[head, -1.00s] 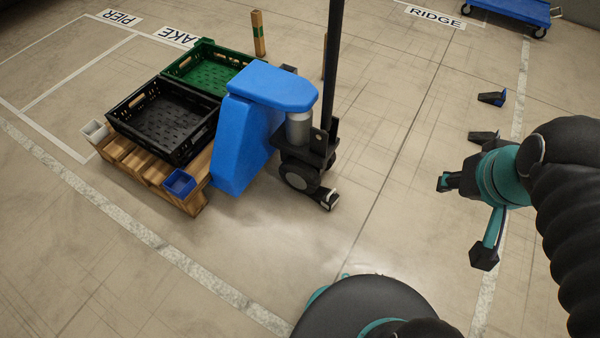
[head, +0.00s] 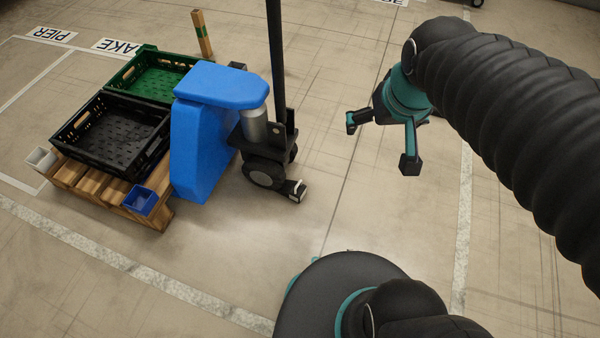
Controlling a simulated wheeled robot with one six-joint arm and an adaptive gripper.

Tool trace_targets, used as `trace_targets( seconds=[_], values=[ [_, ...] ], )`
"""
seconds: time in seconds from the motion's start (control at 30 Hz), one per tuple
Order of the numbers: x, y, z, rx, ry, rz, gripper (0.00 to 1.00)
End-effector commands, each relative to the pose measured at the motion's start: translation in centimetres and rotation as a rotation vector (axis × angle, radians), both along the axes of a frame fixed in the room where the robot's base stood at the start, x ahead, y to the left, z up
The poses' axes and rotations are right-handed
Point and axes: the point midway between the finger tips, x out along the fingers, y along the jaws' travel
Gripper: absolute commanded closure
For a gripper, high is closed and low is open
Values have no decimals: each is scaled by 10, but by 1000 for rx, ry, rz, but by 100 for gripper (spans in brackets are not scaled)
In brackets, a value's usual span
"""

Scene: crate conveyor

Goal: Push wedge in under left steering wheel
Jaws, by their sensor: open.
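A blue pallet truck (head: 200,140) stands with its steering wheels under a dark upright handle pole (head: 277,70). The nearer steering wheel (head: 262,173) rests on the floor; the farther one is mostly hidden behind it. A small dark wedge (head: 293,191) with a light patch lies on the floor at the wheels' right side. I cannot tell whether it touches a wheel. My gripper (head: 381,143) is open and empty, its two fingers spread. It is in the air to the right of the wedge and apart from it.
The truck is at a wooden pallet (head: 90,182) carrying a black crate (head: 78,128) and a green crate (head: 125,77). Floor between gripper and wedge is clear.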

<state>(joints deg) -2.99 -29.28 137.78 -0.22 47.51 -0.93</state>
Motion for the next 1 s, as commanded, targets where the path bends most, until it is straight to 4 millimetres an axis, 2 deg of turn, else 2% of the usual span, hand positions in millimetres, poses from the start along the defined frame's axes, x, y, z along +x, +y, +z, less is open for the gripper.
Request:
trace_targets(
  seconds=[0.03,0.1,0.27,0.47,0.6,0.77,1.0],
  values=[
    [15,4,-12,-3,24,15,0],
    [34,9,-24,-7,46,35,0],
    [77,23,-57,-18,95,81,0],
    [125,44,-111,-31,156,138,0],
    [155,60,-157,-41,199,177,0],
    [182,79,-216,-53,247,224,0],
    [209,108,-319,-73,320,294,0]
  ],
)
